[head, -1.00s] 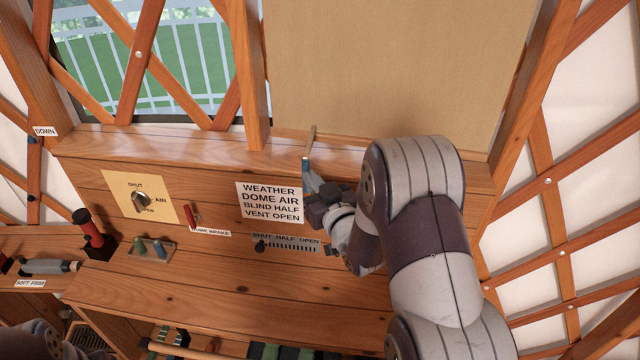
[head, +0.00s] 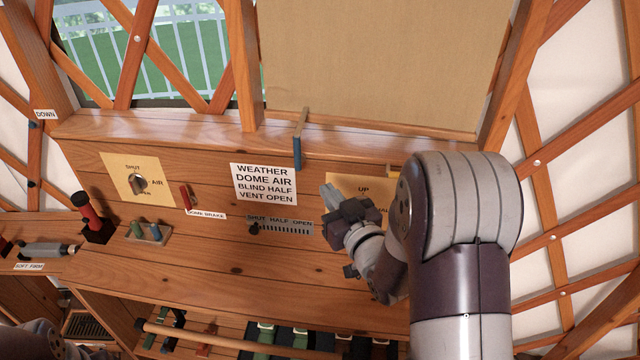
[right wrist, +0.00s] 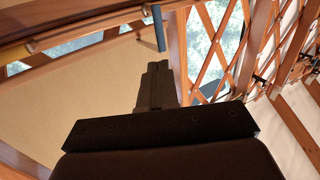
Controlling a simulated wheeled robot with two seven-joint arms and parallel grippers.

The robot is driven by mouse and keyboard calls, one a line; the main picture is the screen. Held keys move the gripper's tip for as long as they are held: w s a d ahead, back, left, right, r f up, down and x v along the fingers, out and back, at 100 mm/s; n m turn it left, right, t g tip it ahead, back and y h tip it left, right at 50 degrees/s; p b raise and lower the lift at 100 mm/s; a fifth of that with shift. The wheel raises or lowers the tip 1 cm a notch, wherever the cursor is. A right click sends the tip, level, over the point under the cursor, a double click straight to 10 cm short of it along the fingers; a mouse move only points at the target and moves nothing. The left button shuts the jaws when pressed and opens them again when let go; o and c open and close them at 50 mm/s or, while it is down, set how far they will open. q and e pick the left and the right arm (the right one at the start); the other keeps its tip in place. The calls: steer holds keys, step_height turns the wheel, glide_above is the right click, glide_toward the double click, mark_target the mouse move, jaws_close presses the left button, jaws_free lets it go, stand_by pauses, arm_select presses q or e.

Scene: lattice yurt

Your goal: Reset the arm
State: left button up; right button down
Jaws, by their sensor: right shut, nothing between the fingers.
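My right gripper (head: 330,194) is shut and empty in front of the wooden panel, just right of the white WEATHER sign (head: 264,185). In the right wrist view its closed fingers (right wrist: 156,72) point up the picture. A blue-handled lever (head: 297,152) hangs from the sill above the gripper, apart from it; its blue handle also shows in the right wrist view (right wrist: 158,28). My right arm comes in from the lower right. Part of my left arm shows at the bottom left corner, but its gripper does not.
A yellow plate marked UP (head: 362,186) is partly hidden by my right arm. The vent slider (head: 255,229) sits below the sign. A yellow AIR dial plate (head: 150,168), a red dome brake lever (head: 187,197) and a red-handled lever (head: 88,212) are left. A wooden rail (head: 220,340) runs below.

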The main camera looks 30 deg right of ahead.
steer(key=s+d+f+m+g+h, duration=0.2)
steer(key=s+f+g, duration=0.5)
steer(key=f+g, duration=0.3)
steer(key=s+a+n+g+y, duration=0.2)
steer(key=s+a+g, duration=0.4)
steer(key=a, duration=0.6)
steer(key=shift+s+y, duration=0.3)
